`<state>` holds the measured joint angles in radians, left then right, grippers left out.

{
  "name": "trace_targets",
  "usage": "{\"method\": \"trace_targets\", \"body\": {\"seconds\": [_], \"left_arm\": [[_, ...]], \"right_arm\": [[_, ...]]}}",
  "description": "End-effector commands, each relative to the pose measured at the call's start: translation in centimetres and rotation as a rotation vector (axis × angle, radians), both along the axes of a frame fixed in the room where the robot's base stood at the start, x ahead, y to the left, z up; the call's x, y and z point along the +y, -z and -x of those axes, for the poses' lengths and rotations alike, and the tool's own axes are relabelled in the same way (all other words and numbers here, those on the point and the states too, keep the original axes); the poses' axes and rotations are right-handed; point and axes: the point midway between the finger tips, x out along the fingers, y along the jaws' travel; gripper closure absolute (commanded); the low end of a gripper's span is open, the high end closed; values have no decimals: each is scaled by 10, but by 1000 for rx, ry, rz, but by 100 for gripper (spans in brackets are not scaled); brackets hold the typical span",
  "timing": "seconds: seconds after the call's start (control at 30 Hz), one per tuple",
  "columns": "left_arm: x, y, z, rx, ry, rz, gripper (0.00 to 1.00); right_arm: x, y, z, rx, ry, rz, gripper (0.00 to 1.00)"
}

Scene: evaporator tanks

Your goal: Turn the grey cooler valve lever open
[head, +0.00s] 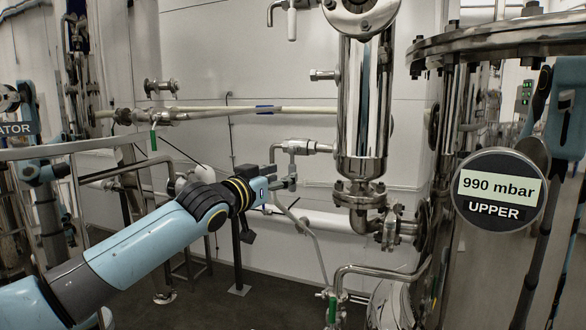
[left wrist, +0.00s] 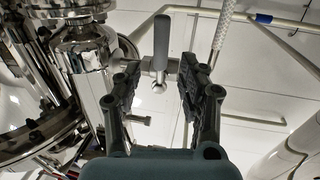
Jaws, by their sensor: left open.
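The grey lever (left wrist: 161,38) stands upright in the left wrist view, with a round metal knob at its lower end, beside a short pipe fitting joined to the steel vessel. In the head view its valve sits on the small pipe (head: 303,147) left of the tall steel cooler column (head: 361,105); the lever itself is largely hidden there by my gripper. My left gripper (head: 284,178) is open just below that pipe. In the left wrist view its two fingers (left wrist: 158,80) are spread either side of the lever's lower end, with visible gaps and nothing gripped. My right gripper is not in view.
A large steel tank with a round gauge (head: 499,190) reading 990 mbar, UPPER, stands at the right. A green-handled valve (head: 332,308) is below, and another green handle (head: 153,139) is at the left. A long horizontal pipe (head: 260,109) runs along the wall above my arm.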

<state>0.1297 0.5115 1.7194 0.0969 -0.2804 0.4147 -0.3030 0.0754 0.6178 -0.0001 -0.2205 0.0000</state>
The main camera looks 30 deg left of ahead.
Motion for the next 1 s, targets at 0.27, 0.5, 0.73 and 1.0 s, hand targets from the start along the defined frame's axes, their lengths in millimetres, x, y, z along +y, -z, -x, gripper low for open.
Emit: {"method": "trace_targets", "body": {"seconds": [0.27, 0.5, 0.73, 1.0], "left_arm": [[2, 0, -46, -1, -1, 4, 59], [2, 0, -57, 0, 1, 0, 59], [2, 0, -57, 0, 0, 0, 64], [2, 0, -57, 0, 0, -1, 100]], "right_arm": [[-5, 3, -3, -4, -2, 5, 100], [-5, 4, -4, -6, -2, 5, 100], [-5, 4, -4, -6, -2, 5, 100], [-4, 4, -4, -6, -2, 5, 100]]}}
